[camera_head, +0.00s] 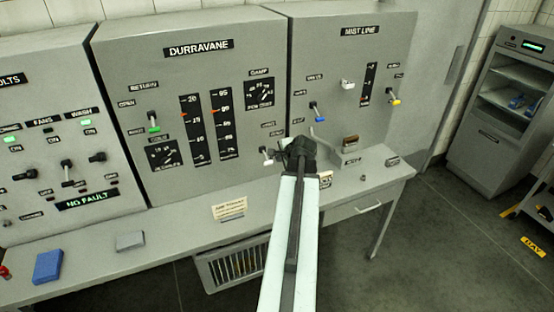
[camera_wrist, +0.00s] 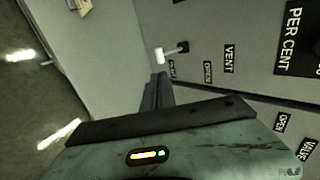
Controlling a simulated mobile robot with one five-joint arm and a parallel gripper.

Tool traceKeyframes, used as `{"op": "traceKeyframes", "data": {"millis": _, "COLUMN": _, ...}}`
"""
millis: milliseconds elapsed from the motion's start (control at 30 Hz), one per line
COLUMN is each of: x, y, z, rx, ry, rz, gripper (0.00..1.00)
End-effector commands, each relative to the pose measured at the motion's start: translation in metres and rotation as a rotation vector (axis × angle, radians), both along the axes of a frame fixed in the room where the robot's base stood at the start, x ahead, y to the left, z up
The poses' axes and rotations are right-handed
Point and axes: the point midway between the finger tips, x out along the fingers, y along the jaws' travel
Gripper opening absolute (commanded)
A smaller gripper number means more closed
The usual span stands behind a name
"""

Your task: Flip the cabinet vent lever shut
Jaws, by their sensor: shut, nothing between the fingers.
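The vent lever (camera_head: 266,155) is a short white-tipped lever low on the right side of the DURRAVANE cabinet (camera_head: 188,130). It also shows in the wrist view (camera_wrist: 172,51), beside the VENT label (camera_wrist: 229,58) and an OPEN label (camera_wrist: 208,72). There its white knob points left, away from the OPEN label side. My gripper (camera_head: 300,150) is shut and empty, in front of the cabinet just right of the lever in the head view. In the wrist view my dark fingers (camera_wrist: 155,92) are close to the lever with a visible gap. I cannot tell their depth exactly.
The MIST LINE cabinet (camera_head: 365,80) with blue, white and yellow levers stands at right. A left cabinet (camera_head: 50,120) has several switches. The desk ledge (camera_head: 180,220) below holds a note card (camera_head: 229,207), a blue block (camera_head: 48,266) and a grey block (camera_head: 130,241).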

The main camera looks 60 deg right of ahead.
Motion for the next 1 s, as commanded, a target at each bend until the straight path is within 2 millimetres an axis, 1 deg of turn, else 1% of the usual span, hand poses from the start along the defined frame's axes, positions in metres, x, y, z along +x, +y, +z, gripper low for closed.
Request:
{"op": "traceKeyframes", "data": {"millis": 33, "x": 0.004, "y": -0.003, "z": -0.007, "rx": 0.0, "ry": 0.0, "rz": 0.001, "gripper": 0.0}}
{"op": "traceKeyframes", "data": {"millis": 167, "x": 0.016, "y": -0.012, "z": -0.023, "rx": 0.0, "ry": 0.001, "rz": 0.004, "gripper": 0.0}}
{"op": "traceKeyframes", "data": {"millis": 500, "x": 0.059, "y": -0.044, "z": -0.076, "rx": -0.001, "ry": 0.002, "rz": 0.003, "gripper": 0.0}}
{"op": "traceKeyframes", "data": {"millis": 600, "x": 0.069, "y": -0.052, "z": -0.088, "rx": -0.001, "ry": 0.002, "rz": 0.002, "gripper": 0.0}}
{"op": "traceKeyframes", "data": {"millis": 767, "x": 0.078, "y": -0.058, "z": -0.094, "rx": 0.0, "ry": 0.002, "rz": 0.001, "gripper": 0.0}}
{"op": "traceKeyframes", "data": {"millis": 1000, "x": 0.078, "y": -0.058, "z": -0.092, "rx": 0.0, "ry": 0.002, "rz": 0.001, "gripper": 0.0}}
